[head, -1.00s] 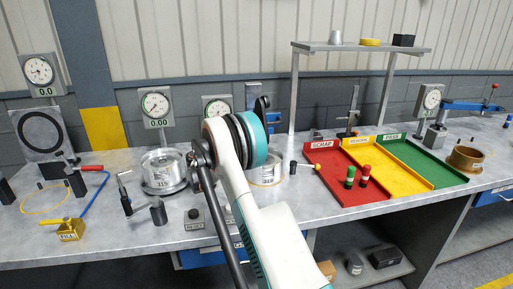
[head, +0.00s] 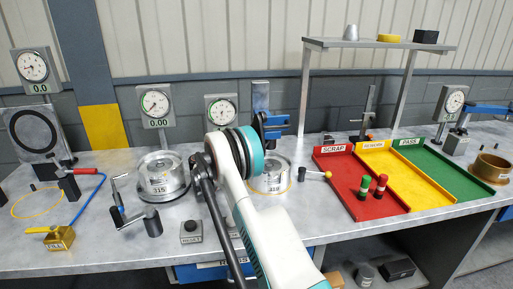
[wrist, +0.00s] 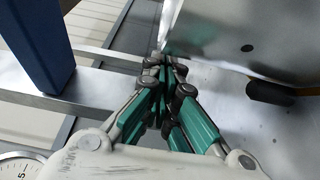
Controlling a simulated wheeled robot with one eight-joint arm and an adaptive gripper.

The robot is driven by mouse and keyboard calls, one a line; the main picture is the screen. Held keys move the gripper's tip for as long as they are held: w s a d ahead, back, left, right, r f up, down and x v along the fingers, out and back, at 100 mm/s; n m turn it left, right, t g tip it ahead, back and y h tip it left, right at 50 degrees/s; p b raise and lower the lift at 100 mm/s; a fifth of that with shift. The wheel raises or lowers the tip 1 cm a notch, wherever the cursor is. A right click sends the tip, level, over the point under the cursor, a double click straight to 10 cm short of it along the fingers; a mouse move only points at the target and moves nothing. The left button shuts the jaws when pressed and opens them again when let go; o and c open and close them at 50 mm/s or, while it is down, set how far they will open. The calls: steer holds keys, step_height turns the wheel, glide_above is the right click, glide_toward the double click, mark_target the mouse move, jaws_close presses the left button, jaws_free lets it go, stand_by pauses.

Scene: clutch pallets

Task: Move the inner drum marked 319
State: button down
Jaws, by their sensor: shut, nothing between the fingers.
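Two silver drums stand on the bench in the head view. The left drum (head: 164,179) sits on a dark round base. The right drum (head: 274,184) is partly hidden behind my arm and has a yellowish lower rim. Both carry small number labels, too small to tell surely which reads 319. My gripper is hidden behind my wrist in the head view. In the wrist view my gripper (wrist: 166,64) is shut and empty, its green fingers together. Its tips are close beside a silver metal surface (wrist: 240,35); I cannot tell which part this is, or whether they touch.
A brass ring (head: 490,167) is far right. A blue block (wrist: 38,45) rises left of my gripper. A reset button box (head: 191,232) is near the front edge.

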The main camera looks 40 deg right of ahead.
mark_target(269, 171)
steer(key=shift+s+a+r, duration=0.25)
steer(key=shift+s+r, duration=0.15)
steer(key=shift+s, duration=0.2)
steer(key=shift+w+f, duration=0.15)
steer(key=shift+f, duration=0.05)
steer(key=s+a, duration=0.1)
steer(key=s, duration=0.1)
steer(key=s+a, duration=0.1)
steer(key=s, duration=0.1)
steer(key=s+a, duration=0.2)
steer(key=shift+s, duration=0.4)
steer(key=shift+w+d, duration=0.1)
